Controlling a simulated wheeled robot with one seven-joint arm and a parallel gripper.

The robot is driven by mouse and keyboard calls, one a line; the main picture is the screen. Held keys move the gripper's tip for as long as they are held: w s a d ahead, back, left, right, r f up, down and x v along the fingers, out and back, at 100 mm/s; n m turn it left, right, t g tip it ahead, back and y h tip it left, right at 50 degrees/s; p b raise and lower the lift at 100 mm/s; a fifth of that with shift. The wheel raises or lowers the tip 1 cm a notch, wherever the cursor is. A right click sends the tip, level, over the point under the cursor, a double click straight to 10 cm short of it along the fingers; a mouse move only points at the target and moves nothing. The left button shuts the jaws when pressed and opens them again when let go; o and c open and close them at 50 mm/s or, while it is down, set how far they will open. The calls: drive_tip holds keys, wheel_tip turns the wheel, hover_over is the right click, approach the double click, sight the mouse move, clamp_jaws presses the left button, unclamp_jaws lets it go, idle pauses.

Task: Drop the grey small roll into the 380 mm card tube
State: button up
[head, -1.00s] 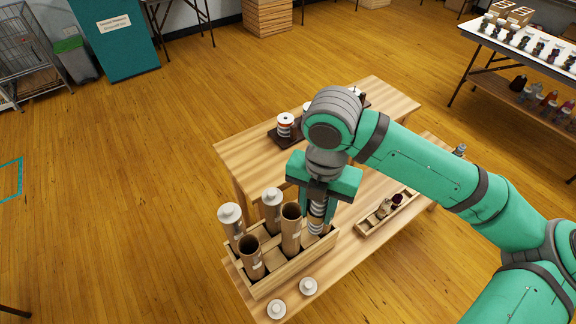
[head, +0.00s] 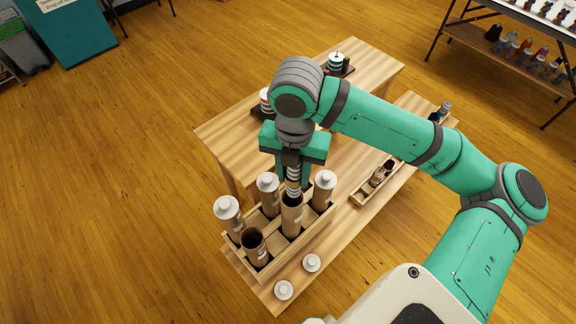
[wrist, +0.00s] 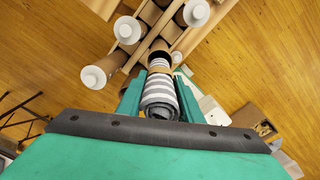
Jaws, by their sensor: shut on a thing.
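My gripper (head: 293,182) is shut on a grey-and-white striped roll with a brown band (wrist: 160,96). The roll hangs roughly upright, its lower end at the mouth of an open brown card tube (head: 291,221). I cannot tell whether that end is inside the tube or just above it. In the wrist view the tube's dark mouth (wrist: 160,56) shows just beyond the roll's end. This tube stands in a wooden rack (head: 295,252). A second open tube (head: 253,250) stands at the rack's front left. No tube length is readable.
Tubes with white caps (head: 228,208) stand around the open one, close to my gripper's fingers. Two loose white caps (head: 311,263) lie on the bench by the rack. A small wooden tray (head: 366,188) with little items lies to the right. A higher wooden table (head: 225,130) stands behind.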

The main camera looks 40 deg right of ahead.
drive_tip(key=shift+s+d+f, duration=0.15)
drive_tip(key=shift+s+f, duration=0.05)
drive_tip(key=shift+f, duration=0.6)
drive_tip(key=shift+w+a+f, duration=0.1)
drive_tip(key=shift+a+f, duration=0.1)
drive_tip(key=shift+f, duration=0.8)
clamp_jaws()
drive_tip(key=shift+w+f, duration=0.2)
drive_tip(key=shift+f, duration=0.5)
drive_tip(key=o, duration=1.1)
unclamp_jaws()
drive_tip(key=shift+r, duration=0.1)
wheel_tip(320, 180, up, 11)
drive_tip(key=shift+f, duration=0.1)
